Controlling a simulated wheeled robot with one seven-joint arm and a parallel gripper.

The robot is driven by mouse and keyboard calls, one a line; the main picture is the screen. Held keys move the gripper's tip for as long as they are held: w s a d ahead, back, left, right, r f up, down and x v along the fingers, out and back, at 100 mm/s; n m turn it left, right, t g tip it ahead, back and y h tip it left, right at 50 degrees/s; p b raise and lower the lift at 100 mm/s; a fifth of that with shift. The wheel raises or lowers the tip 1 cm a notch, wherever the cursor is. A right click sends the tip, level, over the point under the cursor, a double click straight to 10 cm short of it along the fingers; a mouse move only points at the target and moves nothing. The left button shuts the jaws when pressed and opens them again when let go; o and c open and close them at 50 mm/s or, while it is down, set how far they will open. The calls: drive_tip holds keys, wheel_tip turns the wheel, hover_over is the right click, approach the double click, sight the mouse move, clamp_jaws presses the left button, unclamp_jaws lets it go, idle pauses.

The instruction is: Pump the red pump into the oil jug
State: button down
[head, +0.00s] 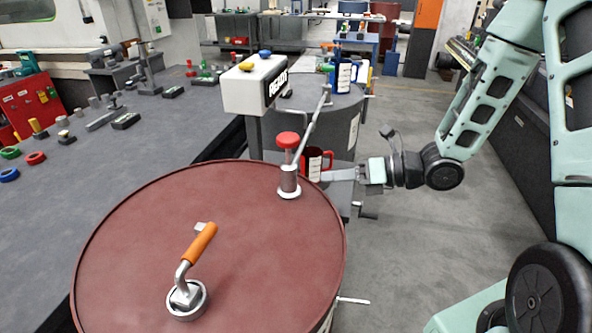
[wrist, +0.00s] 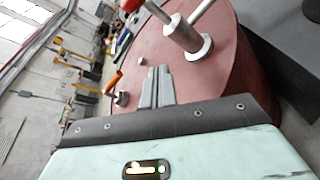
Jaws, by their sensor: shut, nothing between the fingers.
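The red pump has a red knob (head: 288,140) on top of a metal cylinder (head: 289,182) that stands upright near the right rim of the dark red barrel (head: 130,235). The pump's metal body also shows in the wrist view (wrist: 186,34). A dark jug (head: 313,163) with a red handle stands just behind the pump, partly hidden; I take it for the oil jug. My gripper (head: 324,176) is right of the pump, in front of the jug, pointing left. In the wrist view its fingers (wrist: 156,86) are together and empty, pointing toward the barrel, below the pump.
A crank with an orange grip (head: 201,241) stands on the red barrel. A grey barrel (head: 335,115) and a white labelled box (head: 254,86) are behind the pump. The table (head: 120,160) at left holds several small parts. The floor (head: 400,250) at right is clear.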

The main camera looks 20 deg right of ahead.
sight(288, 152)
drive_tip(key=shift+s, duration=0.15)
drive_tip(key=p+x, duration=0.1)
drive_tip(key=x, duration=0.4)
drive_tip(key=p+x, duration=0.2)
drive_tip(key=x, duration=0.3)
drive_tip(key=shift+a+r, duration=0.1)
drive_tip(key=shift+r, duration=0.1)
drive_tip(key=shift+w+d+r+p, duration=0.45)
drive_tip(key=shift+r+p, duration=0.05)
drive_tip(key=shift+r, duration=0.25)
drive_tip(key=shift+w+d+r+p, duration=0.4)
drive_tip(key=shift+d+r+p, duration=0.05)
drive_tip(key=shift+r, duration=0.25)
drive_tip(key=shift+r, duration=1.5)
drive_tip(key=shift+b, duration=0.35)
